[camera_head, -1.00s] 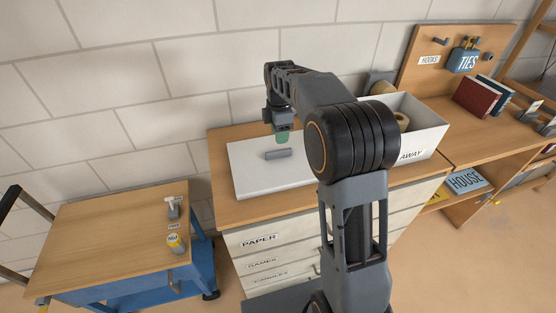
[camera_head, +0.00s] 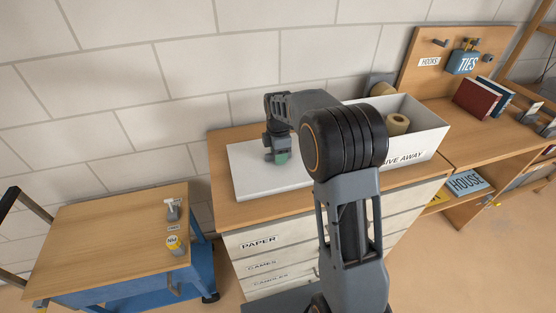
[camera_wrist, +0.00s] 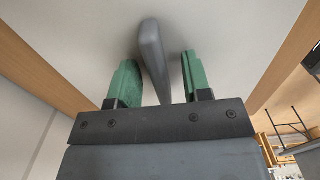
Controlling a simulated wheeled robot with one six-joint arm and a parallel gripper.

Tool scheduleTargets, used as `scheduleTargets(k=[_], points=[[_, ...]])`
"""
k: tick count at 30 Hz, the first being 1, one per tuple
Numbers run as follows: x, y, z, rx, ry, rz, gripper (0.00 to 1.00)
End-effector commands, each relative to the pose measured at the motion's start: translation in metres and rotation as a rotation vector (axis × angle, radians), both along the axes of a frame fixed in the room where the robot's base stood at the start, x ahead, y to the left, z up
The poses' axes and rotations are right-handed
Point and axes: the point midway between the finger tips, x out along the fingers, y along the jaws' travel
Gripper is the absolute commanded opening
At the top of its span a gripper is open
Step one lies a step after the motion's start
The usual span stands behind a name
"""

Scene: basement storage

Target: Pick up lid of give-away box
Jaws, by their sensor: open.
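The lid is a flat white panel (camera_head: 252,184) with a grey bar handle, lying on the wooden top of the drawer cabinet, left of the give-away box (camera_head: 425,140). In the wrist view the handle (camera_wrist: 153,55) stands up from the white lid (camera_wrist: 225,35). My gripper (camera_head: 277,160) is down over the middle of the lid and hides the handle in the head view. In the wrist view my gripper (camera_wrist: 160,80) is open, with one green finger on each side of the handle and gaps between.
The open give-away box holds a tan roll (camera_head: 396,124). A blue cart (camera_head: 110,240) with a wooden top stands at the left. The wall is close behind.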

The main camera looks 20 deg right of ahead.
Motion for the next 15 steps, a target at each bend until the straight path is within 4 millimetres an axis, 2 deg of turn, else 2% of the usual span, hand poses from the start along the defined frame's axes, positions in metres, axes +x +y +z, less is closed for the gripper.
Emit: scheduleTargets(k=[2,15], points=[[0.0000,0.0000,0.0002,0.000,0.000,0.000,0.45],[0.0001,-0.0001,0.0006,0.000,-0.001,0.000,0.03]])
